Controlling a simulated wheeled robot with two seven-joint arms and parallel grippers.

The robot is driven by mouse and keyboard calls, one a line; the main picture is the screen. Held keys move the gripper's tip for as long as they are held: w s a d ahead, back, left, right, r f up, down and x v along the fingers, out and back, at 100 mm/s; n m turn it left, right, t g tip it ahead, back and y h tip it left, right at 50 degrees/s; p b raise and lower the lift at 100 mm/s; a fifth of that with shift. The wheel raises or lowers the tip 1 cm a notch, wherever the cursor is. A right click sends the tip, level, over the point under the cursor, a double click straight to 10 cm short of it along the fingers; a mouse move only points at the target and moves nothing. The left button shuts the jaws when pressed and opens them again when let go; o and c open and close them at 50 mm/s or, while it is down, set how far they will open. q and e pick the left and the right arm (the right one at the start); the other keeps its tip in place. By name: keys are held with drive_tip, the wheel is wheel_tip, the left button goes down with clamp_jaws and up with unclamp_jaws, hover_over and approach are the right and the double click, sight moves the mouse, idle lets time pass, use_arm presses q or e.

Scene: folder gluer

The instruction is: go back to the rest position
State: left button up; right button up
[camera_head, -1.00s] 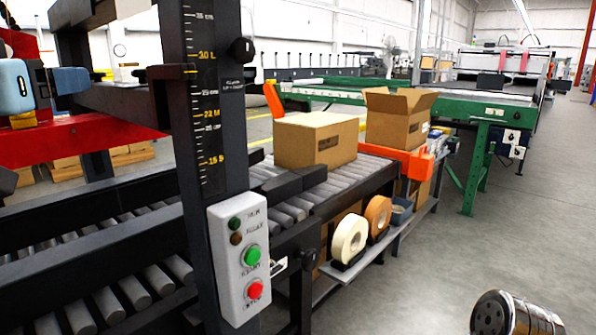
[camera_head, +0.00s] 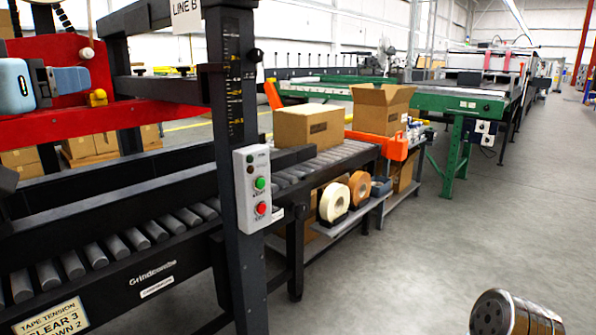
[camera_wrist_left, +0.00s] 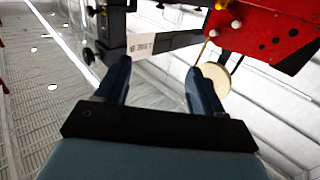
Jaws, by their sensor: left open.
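My left gripper (camera_head: 72,80) is at the far left of the head view, in front of the red head of the tape machine, with its dark blue fingers pointing right. In the left wrist view the two fingers (camera_wrist_left: 158,82) stand apart with nothing between them. Beyond them the wrist view shows the red machine part (camera_wrist_left: 265,35), a pale roll and a white label on a dark beam. My right gripper is not in view.
The machine's black post with a control box (camera_head: 252,188) stands close in front. A roller conveyor (camera_head: 130,240) carries a closed carton (camera_head: 308,126); an open carton (camera_head: 382,108) stands behind it. Tape rolls (camera_head: 334,202) sit on a low shelf.

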use_arm(q)
drive_tip(key=w+d+f+m+g+h, duration=0.1)
drive_tip(key=w+d+f+g, duration=0.15)
drive_tip(key=w+f, duration=0.5)
drive_tip(key=w+d+f+g+h+p, duration=0.1)
drive_tip(key=w+d+f+h, duration=0.3)
drive_tip(key=f, duration=0.7)
drive_tip(key=w+d+f+m+g+y, duration=0.1)
drive_tip(key=w+f+g, duration=0.1)
drive_tip(key=w+f, duration=0.6)
drive_tip(key=d+f+g, duration=0.3)
drive_tip(key=d+f, duration=0.1)
drive_tip(key=f, duration=1.2)
drive_tip(key=s+d+f+n+g+h+p, duration=0.1)
drive_tip(key=s+d+f, duration=0.1)
drive_tip(key=f, duration=0.6)
drive_tip(key=s+d+f+g, duration=0.1)
drive_tip(key=f+g, duration=0.1)
drive_tip(key=f, duration=0.5)
drive_tip(key=s+d+f+n+g, duration=0.1)
drive_tip(key=s+d+f+g, duration=0.1)
drive_tip(key=s+f, duration=0.9)
drive_tip(key=s+d+f+g+p, duration=0.1)
drive_tip(key=s+d+f+g, duration=0.2)
drive_tip(key=s+f, duration=0.8)
drive_tip(key=shift+s+n+g+h, duration=0.35)
drive_tip(key=shift+s+n+h, duration=0.05)
drive_tip(key=shift+s, duration=0.65)
